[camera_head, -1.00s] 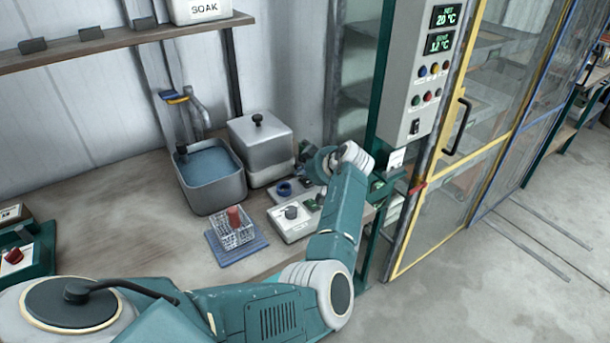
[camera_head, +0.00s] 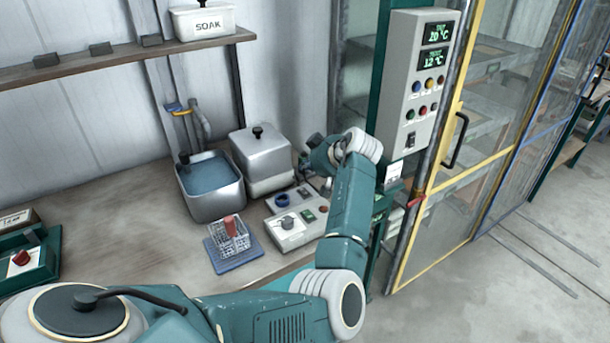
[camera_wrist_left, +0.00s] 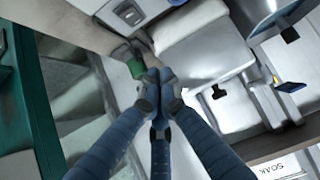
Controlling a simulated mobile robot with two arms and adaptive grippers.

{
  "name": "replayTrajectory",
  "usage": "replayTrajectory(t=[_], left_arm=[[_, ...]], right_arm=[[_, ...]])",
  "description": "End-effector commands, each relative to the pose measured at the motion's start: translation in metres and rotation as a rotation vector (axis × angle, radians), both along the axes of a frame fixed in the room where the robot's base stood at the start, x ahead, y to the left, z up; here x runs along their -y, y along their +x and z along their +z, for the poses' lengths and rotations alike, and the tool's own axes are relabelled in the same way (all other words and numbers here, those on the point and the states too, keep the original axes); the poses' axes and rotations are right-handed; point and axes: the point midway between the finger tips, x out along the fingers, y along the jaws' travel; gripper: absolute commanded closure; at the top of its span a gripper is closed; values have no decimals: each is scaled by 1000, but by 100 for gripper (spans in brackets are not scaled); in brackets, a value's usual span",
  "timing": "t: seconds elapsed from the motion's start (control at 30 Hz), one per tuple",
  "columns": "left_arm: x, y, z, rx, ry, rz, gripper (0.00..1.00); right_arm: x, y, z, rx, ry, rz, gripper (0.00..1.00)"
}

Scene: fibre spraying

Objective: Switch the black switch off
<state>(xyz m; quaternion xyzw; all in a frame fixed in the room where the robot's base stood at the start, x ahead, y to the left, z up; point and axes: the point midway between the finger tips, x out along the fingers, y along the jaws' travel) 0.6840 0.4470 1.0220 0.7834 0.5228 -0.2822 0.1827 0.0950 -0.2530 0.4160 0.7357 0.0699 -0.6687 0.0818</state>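The black switch (camera_head: 411,140) is a small rocker low on the grey control panel (camera_head: 396,100), below its coloured buttons and two green displays. Whether it is on or off is too small to tell. My left gripper (camera_head: 303,164) is to the left of the panel and lower, apart from the switch, above the back of the bench and partly hidden by its own wrist. In the left wrist view its dark fingers meet at the tips (camera_wrist_left: 158,88) with nothing seen between them. The switch does not show clearly in that view. My right gripper is not in view.
A small control box with a knob (camera_head: 298,236) and another with a blue ring (camera_head: 284,198) lie on the bench below my left gripper. A lidded metal box (camera_head: 262,160) and a water basin (camera_head: 215,205) stand left. The yellow-framed door (camera_head: 433,238) is right of the panel.

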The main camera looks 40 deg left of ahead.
Motion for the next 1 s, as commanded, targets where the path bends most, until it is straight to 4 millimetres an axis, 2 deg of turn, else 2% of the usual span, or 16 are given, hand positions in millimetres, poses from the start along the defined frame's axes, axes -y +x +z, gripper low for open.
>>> replayTrajectory(t=[0.13, 0.33, 0.47, 0.73, 1.0], left_arm=[[15, -7, 21, 5, 0, 2, 100], [26, -12, 39, 2, 2, 2, 100], [28, -13, 42, 1, 2, 3, 100], [28, -13, 42, 1, 2, 3, 100], [28, -13, 42, 1, 2, 3, 100]], right_arm=[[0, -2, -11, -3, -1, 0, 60], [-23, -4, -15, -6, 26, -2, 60], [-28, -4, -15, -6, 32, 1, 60], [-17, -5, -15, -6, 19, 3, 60], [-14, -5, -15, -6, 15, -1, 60]])
